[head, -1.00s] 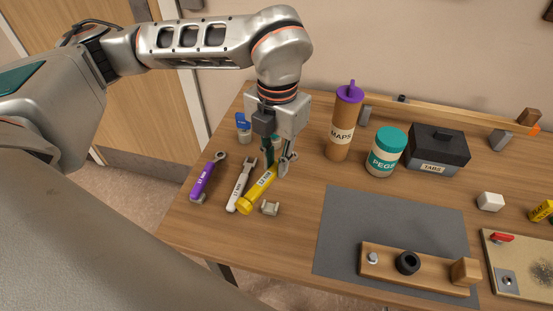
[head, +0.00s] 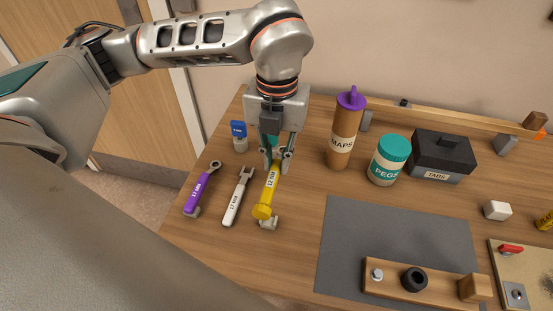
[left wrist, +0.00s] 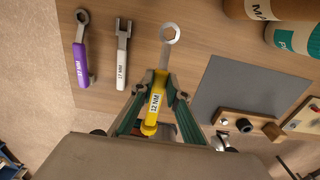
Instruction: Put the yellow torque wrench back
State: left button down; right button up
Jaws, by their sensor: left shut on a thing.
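The yellow torque wrench (head: 267,193) has a 12 NM label and a grey ring head, which shows in the left wrist view beyond the fingers. My left gripper (head: 277,163) is shut on its yellow handle (left wrist: 156,102). The handle's thick end is nearest the table front and overlaps a small pale holder (head: 270,224) in the head view; I cannot tell whether they touch. To the left are a white open-ended wrench (head: 237,198) and a purple ring wrench (head: 199,192), whose handle end is over another pale holder (head: 192,213). My right gripper is out of view.
A brown MAPS bottle (head: 343,135), a PEGS jar (head: 388,160) and a black TABS box (head: 442,155) stand to the right. A grey mat (head: 345,235) bears a wooden fixture (head: 390,285). A blue-topped item (head: 239,130) stands behind the wrenches.

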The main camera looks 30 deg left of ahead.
pick_arm(q)
jog(key=shift+f+b, duration=0.7)
notch_tip(320, 180, down, 4)
jog(key=b, duration=0.3)
jog(key=shift+r, duration=0.1)
jog(key=shift+f+b, duration=0.85)
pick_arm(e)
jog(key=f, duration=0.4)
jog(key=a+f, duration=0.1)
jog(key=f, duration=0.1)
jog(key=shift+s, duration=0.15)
pick_arm(q)
jog(key=shift+f+b, duration=0.75)
jog(key=shift+f, duration=0.35)
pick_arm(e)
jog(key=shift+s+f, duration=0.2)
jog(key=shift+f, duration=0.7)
pick_arm(q)
jog(key=c, duration=1.4)
grip_release()
